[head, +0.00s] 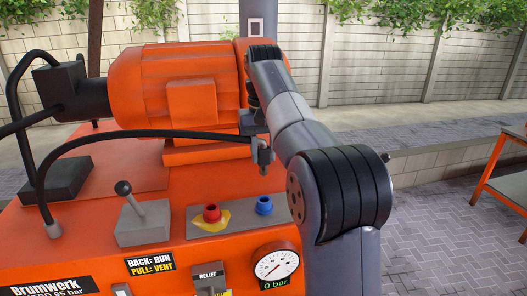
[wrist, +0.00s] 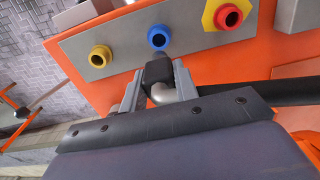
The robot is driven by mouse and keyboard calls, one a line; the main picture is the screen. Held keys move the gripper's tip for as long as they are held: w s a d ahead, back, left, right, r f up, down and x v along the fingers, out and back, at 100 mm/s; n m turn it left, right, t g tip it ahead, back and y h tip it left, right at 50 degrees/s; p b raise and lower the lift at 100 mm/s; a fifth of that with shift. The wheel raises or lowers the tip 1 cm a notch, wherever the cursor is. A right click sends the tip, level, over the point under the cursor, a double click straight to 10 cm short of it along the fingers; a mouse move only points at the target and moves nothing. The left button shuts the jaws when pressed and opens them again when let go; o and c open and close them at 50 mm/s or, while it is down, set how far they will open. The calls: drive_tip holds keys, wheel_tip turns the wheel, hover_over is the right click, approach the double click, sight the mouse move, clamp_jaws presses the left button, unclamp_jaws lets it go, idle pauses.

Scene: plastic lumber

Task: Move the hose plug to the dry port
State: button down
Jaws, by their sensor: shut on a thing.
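My gripper (wrist: 158,88) is shut on the hose plug (wrist: 160,71), a dark collar with a grey metal elbow between the fingers. In the head view the plug (head: 265,157) hangs upright above the port plate (head: 235,226), apart from it. The black hose (head: 150,134) runs left from it. The wrist view shows three ports: yellow (wrist: 100,57), blue (wrist: 158,38) and red (wrist: 229,16). A yellow patch surrounds the red port; the plate around the blue and yellow ports looks bare grey. The plug appears nearest the blue port. In the head view my arm hides the yellow port.
A lever (head: 126,198) on a grey block stands left of the plate, above a "BACK: RUN / PULL: VENT" label. A gauge (head: 276,266) reads 0 bar. An orange motor (head: 175,85) stands behind the plate. An orange-framed table (head: 500,170) is at the right.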

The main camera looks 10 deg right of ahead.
sight(264, 175)
drive_tip(key=shift+d+f, duration=0.15)
drive_tip(key=shift+f, duration=0.25)
drive_tip(key=shift+f+b, duration=1.7)
drive_tip(key=shift+f, duration=1.3)
drive_tip(key=shift+f+p, duration=0.15)
drive_tip(key=shift+p, duration=0.45)
drive_tip(key=shift+f, duration=0.4)
drive_tip(key=shift+f+b, duration=0.5)
drive_tip(key=shift+f, duration=0.1)
drive_tip(key=shift+f+b, duration=0.45)
drive_tip(key=shift+f, duration=0.5)
